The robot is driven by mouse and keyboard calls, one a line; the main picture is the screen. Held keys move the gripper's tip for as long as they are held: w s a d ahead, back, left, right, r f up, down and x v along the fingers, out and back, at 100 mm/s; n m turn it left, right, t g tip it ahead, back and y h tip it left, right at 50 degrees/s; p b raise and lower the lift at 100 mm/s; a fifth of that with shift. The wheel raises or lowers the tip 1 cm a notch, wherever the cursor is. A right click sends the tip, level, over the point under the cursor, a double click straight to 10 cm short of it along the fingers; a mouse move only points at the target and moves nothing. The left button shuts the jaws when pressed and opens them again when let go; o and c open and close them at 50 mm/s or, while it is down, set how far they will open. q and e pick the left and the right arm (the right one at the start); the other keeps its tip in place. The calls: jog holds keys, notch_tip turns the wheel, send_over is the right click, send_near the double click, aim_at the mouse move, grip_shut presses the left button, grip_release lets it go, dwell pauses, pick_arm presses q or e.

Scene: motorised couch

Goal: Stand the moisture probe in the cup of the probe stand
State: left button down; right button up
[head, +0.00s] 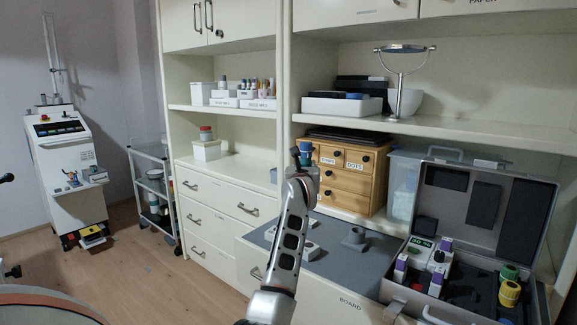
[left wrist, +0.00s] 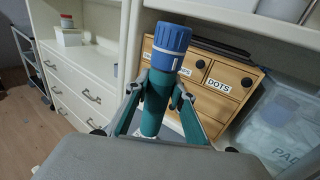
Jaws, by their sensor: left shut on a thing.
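The moisture probe (left wrist: 157,95) is a teal rod with a ribbed blue head. My left gripper (left wrist: 155,98) is shut around the teal body just below the blue head, and the probe is roughly upright, tilted slightly. In the head view, my left gripper (head: 303,168) is raised in front of the wooden drawer box, with the probe's blue top (head: 305,148) showing above it. The probe stand (head: 355,238), a small grey piece with a raised cup, appears to be on the grey work surface, right of and below the gripper. My right gripper is not in view.
An open grey case (head: 440,265) holding several instruments stands right of the stand. White blocks (head: 310,248) lie on the grey surface (head: 335,265), partly behind my arm. The wooden drawer box (head: 345,180) and a clear bin (head: 403,185) are behind. A shelf (head: 440,128) hangs above.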

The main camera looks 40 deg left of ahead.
pick_arm(q)
jog(key=w+d+f+b, duration=0.2)
jog(key=w+d, duration=0.2)
jog(key=d, duration=0.3)
jog(key=w+d+f+h+b, duration=0.1)
jog(key=w+d+f+b, duration=0.2)
jog(key=w+d, duration=0.2)
jog(key=shift+w+d+m+t, duration=0.3)
jog(key=shift+d+m+t, duration=0.1)
jog(key=shift+d, duration=1.4)
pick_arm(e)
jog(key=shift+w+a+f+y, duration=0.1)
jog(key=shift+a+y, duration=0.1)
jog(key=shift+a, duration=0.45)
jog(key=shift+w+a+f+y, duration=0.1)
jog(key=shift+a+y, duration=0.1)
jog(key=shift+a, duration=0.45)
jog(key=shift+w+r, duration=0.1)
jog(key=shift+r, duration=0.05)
